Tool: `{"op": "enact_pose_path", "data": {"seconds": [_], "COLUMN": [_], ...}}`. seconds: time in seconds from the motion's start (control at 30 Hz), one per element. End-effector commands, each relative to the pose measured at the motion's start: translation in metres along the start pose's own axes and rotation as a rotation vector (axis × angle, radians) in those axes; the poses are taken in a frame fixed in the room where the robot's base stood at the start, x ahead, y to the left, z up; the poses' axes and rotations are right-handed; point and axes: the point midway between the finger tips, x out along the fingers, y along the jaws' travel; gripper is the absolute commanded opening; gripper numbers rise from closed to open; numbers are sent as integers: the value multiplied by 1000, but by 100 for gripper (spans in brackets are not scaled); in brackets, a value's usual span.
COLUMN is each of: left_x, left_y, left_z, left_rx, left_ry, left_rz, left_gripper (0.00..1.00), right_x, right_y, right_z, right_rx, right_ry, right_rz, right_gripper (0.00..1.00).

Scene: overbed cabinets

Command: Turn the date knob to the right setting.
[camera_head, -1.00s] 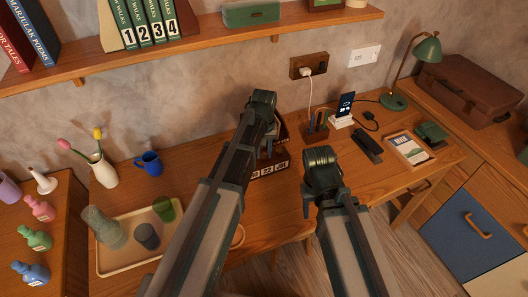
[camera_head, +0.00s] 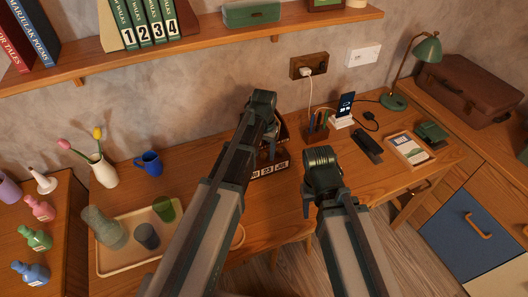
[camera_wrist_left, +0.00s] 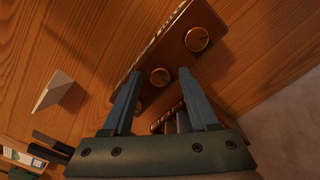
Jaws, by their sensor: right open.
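The wooden calendar block (camera_head: 284,168) stands on the desk with a row of white windows on its front; its text is too small to read surely. In the left wrist view, one brass knob (camera_wrist_left: 197,39) on the block is clear of my fingers. Another brass knob (camera_wrist_left: 160,77) lies between the fingertips of my left gripper (camera_wrist_left: 160,71). The fingers are apart, one on each side; contact is not visible. In the head view my left gripper (camera_head: 269,150) is over the calendar and hides part of it. My right gripper (camera_head: 307,204) is open and empty, right of the calendar.
A pen holder (camera_head: 317,132), a phone on a white stand (camera_head: 342,121) and a desk lamp (camera_head: 427,50) stand behind and right. A tray (camera_head: 112,263) with cups, a blue mug (camera_head: 149,163) and a vase (camera_head: 103,172) are at left. A shelf (camera_head: 200,48) runs above.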

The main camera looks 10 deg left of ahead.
Motion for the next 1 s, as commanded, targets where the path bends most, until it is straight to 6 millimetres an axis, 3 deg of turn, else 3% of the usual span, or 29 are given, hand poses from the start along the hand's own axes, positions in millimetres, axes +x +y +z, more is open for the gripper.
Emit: {"op": "enact_pose_path", "data": {"seconds": [0.47, 0.67, 1.0], "left_x": [-7, -26, -76], "left_y": [0, 0, 0], "left_z": [0, 0, 0], "left_rx": [-1, -1, -1], "left_ry": [0, 0, 0], "left_rz": [0, 0, 0], "left_gripper": [62, 62, 62], "right_x": [-7, -26, -75], "right_y": [1, 2, 7], "right_z": [0, 2, 4], "right_rx": [0, 0, 0], "right_ry": [0, 0, 0], "right_rz": [0, 0, 0], "right_gripper": [50, 50, 50]}}
